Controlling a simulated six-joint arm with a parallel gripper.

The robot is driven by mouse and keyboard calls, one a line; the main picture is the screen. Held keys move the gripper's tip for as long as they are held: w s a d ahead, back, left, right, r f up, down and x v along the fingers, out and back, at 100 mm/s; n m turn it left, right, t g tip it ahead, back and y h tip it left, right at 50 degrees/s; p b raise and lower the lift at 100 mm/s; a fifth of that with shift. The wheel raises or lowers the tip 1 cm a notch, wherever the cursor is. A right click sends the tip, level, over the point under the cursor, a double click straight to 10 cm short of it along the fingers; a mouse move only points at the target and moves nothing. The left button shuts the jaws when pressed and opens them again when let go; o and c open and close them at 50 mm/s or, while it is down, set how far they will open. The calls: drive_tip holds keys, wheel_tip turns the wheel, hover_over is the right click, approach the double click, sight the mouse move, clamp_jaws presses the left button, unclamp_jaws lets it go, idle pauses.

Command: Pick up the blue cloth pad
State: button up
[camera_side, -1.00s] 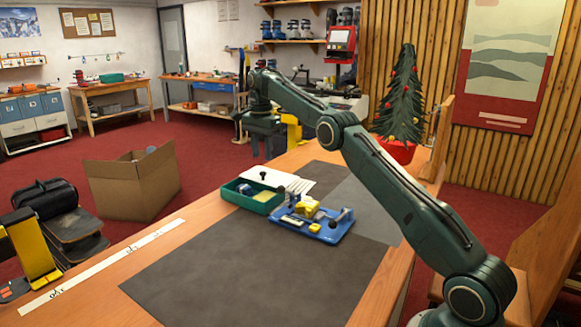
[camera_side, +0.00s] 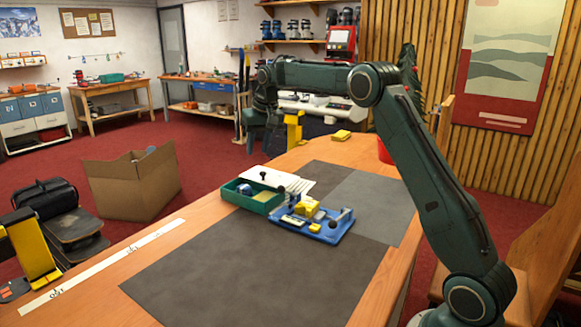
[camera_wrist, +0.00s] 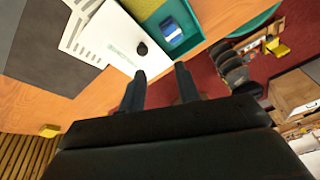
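A small blue pad-like item with a pale patch (camera_wrist: 171,31) lies in the green tray (camera_wrist: 200,42), beside a yellow piece; I cannot tell for sure that it is cloth. In the side view the blue item (camera_side: 245,189) shows inside the green tray (camera_side: 262,208) on the bench. My gripper (camera_wrist: 159,80) has its two dark fingers apart with nothing between them. In the wrist view the fingertips appear just below the tray and the white sheet. In the side view my gripper is beyond the tray, dark and hard to make out.
A white sheet with a black knob (camera_side: 280,178) lies behind the tray. A blue tray (camera_side: 331,234) with yellow parts stands at its right. A yellow block (camera_side: 341,135) is near the bench's far end. The dark mat (camera_side: 240,270) is clear in front.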

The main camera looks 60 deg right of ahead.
drive_tip(key=a+n, duration=0.1)
drive_tip(key=s+n+t, duration=0.1)
drive_tip(key=n, duration=0.1)
drive_tip(key=a+n, duration=0.1)
drive_tip(key=n, duration=0.1)
drive_tip(key=shift+s+a+r, duration=0.3)
drive_tip(key=shift+s, duration=0.1)
hover_over(244, 186)
drive_tip(key=s, duration=0.3)
drive_tip(key=shift+w+f, duration=0.15)
drive_tip(key=shift+f, duration=3.85)
drive_tip(key=shift+x, duration=2.55)
drive_tip(key=shift+w+a, duration=0.1)
drive_tip(key=shift+a, duration=0.05)
drive_tip(key=c, duration=0.6)
drive_tip(key=shift+r, duration=0.2)
drive_tip(key=shift+c, duration=0.2)
